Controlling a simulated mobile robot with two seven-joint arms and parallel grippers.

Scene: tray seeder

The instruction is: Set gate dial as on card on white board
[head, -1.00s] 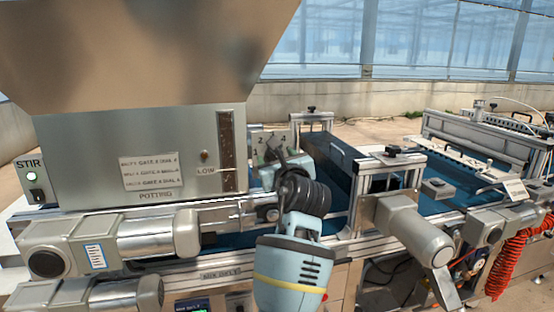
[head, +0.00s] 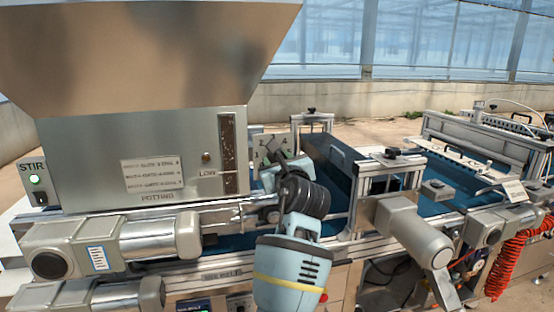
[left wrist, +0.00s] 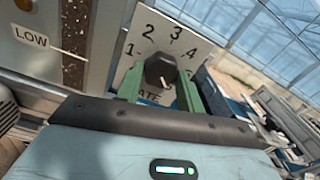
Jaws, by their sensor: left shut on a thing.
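The gate dial is a black knob (left wrist: 160,70) on a white plate (left wrist: 150,30) with the numbers 1 to 4 in an arc. In the head view the plate (head: 262,146) is beside the steel hopper, partly hidden by my gripper. My left gripper (left wrist: 160,84) is shut on the knob, with a green finger on each side. A short white mark shows on the knob's lower face; I cannot tell which number the knob is set to. A white card (head: 151,173) with several printed lines is on the hopper front; its text is too blurred to read. My right gripper is out of view.
The hopper (head: 100,130) stands just left of the dial, with a dark sight window marked LOW (head: 228,148). A blue conveyor belt (head: 440,203) and metal frames lie to the right. Grey motors (head: 110,240) jut out at the front left.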

